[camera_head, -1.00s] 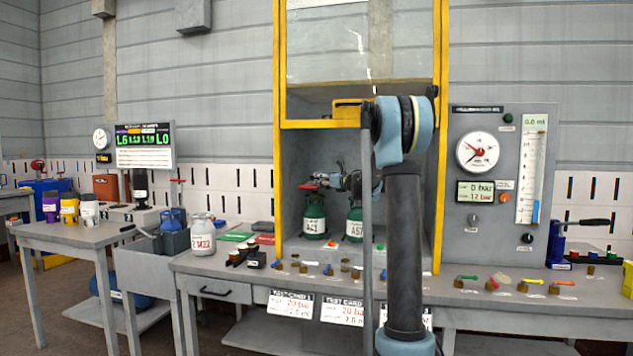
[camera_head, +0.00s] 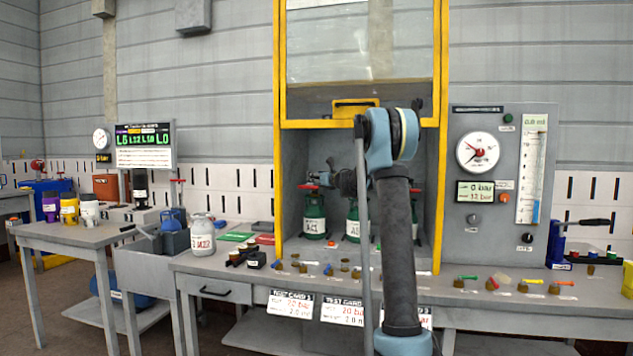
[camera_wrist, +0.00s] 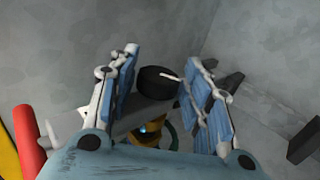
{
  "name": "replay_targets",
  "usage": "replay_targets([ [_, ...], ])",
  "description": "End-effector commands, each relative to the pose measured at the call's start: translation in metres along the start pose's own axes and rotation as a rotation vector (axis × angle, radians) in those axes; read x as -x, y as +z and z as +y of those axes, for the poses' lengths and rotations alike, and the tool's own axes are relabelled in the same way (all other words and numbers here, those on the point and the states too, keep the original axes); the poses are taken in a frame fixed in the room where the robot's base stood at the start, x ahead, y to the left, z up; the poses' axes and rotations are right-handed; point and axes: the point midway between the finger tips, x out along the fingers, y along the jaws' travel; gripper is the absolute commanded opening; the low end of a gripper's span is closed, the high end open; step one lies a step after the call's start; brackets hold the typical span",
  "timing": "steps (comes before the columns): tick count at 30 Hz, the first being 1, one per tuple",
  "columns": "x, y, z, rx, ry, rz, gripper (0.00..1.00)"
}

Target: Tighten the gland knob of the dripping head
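In the wrist view a black round knob (camera_wrist: 158,82) with a white mark lies between the two fingers of my gripper (camera_wrist: 160,95). The fingers are apart; contact with the knob cannot be told. Below the knob is a brass-coloured body (camera_wrist: 150,132) with a small bright blue spot. In the head view my gripper (camera_head: 325,176) is inside the yellow-framed booth, above the green cylinders. The left cylinder (camera_head: 314,216) and middle cylinder (camera_head: 353,222) carry white labels. A third cylinder (camera_head: 414,218) is mostly hidden by my arm. The knob cannot be made out in the head view.
A red bar (camera_wrist: 28,140) shows at the left of the wrist view. The booth's yellow frame (camera_head: 278,130) and raised glass stand around the work space. Small coloured parts lie along the bench front (camera_head: 300,264). A gauge panel (camera_head: 500,185) is at right.

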Motion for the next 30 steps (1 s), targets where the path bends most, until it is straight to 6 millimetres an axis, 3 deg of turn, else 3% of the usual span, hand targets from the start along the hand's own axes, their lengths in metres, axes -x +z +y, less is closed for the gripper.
replay_targets([
  [1, 0.0001, 0.0, -0.0001, 0.0, 0.0, 0.0, 0.25],
  [3, 0.0001, 0.0, -0.0001, 0.0, 0.0, 0.0, 0.13],
  [29, 0.0, 0.0003, 0.001, 0.0, -0.137, 0.0, 0.12],
  [30, 0.0, 0.0003, 0.001, 0.0, -0.137, 0.0, 0.41],
])
